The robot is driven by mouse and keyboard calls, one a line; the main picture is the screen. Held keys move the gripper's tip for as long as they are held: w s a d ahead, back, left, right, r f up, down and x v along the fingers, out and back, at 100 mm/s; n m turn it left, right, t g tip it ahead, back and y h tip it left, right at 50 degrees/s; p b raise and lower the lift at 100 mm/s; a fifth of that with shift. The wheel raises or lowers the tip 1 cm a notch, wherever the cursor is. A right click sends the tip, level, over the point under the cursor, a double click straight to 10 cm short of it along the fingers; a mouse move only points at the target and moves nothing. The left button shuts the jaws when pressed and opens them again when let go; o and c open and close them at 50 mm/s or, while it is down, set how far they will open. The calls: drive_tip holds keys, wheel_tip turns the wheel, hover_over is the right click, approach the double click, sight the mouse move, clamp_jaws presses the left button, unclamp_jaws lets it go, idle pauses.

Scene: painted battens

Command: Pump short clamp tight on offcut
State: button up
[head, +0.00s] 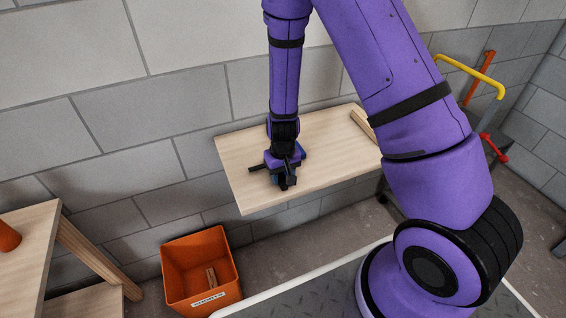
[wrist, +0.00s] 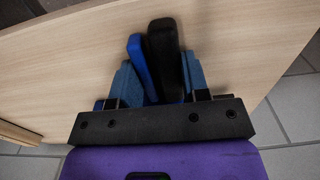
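The short clamp shows in the wrist view as a black grip (wrist: 163,50) with a blue lever (wrist: 138,60) on its left. The two slant close together, with a narrow gap at their tips. My gripper (head: 286,184) is low at the table's front edge, with its blue-grey fingers on the outer sides of lever and grip, seemingly touching both. In the head view a dark bar, seemingly the clamp's, sticks out left of my gripper. The clamp's jaws and any offcut between them are hidden, so I cannot tell how tight it is.
The pale wooden table (head: 240,160) stands against the block wall, mostly clear. A batten (head: 363,125) lies at its right, partly behind my arm. An orange bin (head: 178,272) on the floor holds a wood piece (head: 211,277). A second wooden table (head: 28,245) stands left.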

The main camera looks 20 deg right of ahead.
drive_tip(key=o, duration=0.5)
drive_tip(key=shift+o, duration=0.2)
drive_tip(key=shift+d, duration=0.25)
drive_tip(key=shift+d, duration=0.2)
drive_tip(key=shift+a, duration=0.25)
drive_tip(key=shift+r, duration=3.5)
drive_tip(key=s+d+r+t, duration=0.1)
drive_tip(key=s+r, duration=0.3)
drive_tip(key=r, duration=0.6)
drive_tip(key=s+d+r+t+y, duration=0.15)
drive_tip(key=s+r, duration=0.25)
drive_tip(key=r, duration=0.6)
drive_tip(key=s+d+r+t, duration=0.1)
drive_tip(key=s+r, duration=0.3)
drive_tip(key=r, duration=0.6)
drive_tip(key=s+d+r+t+h, duration=0.1)
drive_tip(key=s+r, duration=0.4)
drive_tip(key=s, duration=0.6)
drive_tip(key=shift+d+r+t, duration=0.35)
drive_tip(key=shift+d+r, duration=0.05)
drive_tip(key=shift+d, duration=0.4)
